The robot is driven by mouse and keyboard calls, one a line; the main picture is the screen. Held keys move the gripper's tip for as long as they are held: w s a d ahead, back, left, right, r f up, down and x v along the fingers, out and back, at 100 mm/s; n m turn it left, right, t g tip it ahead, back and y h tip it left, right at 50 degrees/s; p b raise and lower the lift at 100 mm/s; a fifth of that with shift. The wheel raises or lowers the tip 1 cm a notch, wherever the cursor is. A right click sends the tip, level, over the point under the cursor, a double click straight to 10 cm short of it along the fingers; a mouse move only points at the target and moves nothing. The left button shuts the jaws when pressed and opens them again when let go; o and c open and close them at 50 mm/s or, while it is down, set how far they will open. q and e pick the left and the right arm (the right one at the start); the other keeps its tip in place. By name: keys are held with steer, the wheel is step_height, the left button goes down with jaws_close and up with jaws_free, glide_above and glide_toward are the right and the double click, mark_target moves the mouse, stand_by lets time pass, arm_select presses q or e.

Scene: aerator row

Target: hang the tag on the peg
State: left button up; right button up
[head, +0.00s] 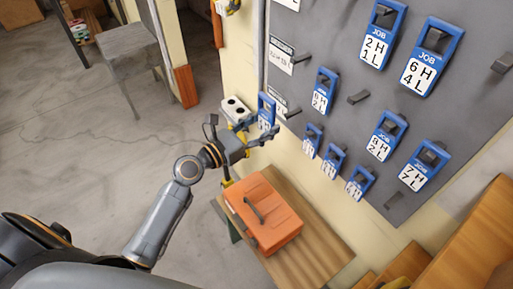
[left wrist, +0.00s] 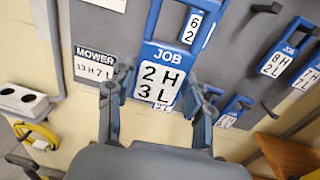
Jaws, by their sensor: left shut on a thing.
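A blue tag (head: 266,112) with a white face is held upright in my left gripper (head: 258,134), close to the lower left edge of the grey peg board (head: 335,60). In the left wrist view the tag (left wrist: 163,77) reads JOB, 2 H, 3 L and sits between the two fingers, its open blue loop upward. My left gripper is shut on it. A dark peg (head: 291,113) sticks out of the board just right of the tag in the head view. Other bare pegs are at upper left (head: 302,58), mid-board (head: 358,97) and far right (head: 503,63). My right gripper is not in view.
Several similar blue tags hang on the board, such as one reading 6 H 4 L (head: 420,72). A MOWER label (left wrist: 95,66) is on the board. A white socket box (head: 236,108) is on the wall. An orange toolbox (head: 263,212) stands on a wooden bench (head: 318,250) below.

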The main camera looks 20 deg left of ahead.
mark_target(258, 93)
arm_select(q)
steer(key=shift+m+g+h, duration=0.4)
steer(key=shift+m+h, duration=0.1)
steer(key=w+r, duration=0.1)
steer(key=r, duration=0.1)
steer(key=w+a+r+p, duration=0.1)
steer(key=r, duration=0.1)
steer(key=w+a+r+p, duration=0.1)
steer(key=r, duration=0.1)
steer(key=shift+w+a, duration=0.25)
steer(key=shift+w, duration=0.05)
steer(key=shift+w+r, duration=0.2)
steer(key=shift+r, duration=0.1)
steer(key=shift+f+b+x, duration=0.2)
steer(key=shift+b+x, duration=1.2)
steer(key=shift+x, duration=3.95)
steer(key=shift+s+f, duration=0.1)
steer(key=shift+f, duration=0.45)
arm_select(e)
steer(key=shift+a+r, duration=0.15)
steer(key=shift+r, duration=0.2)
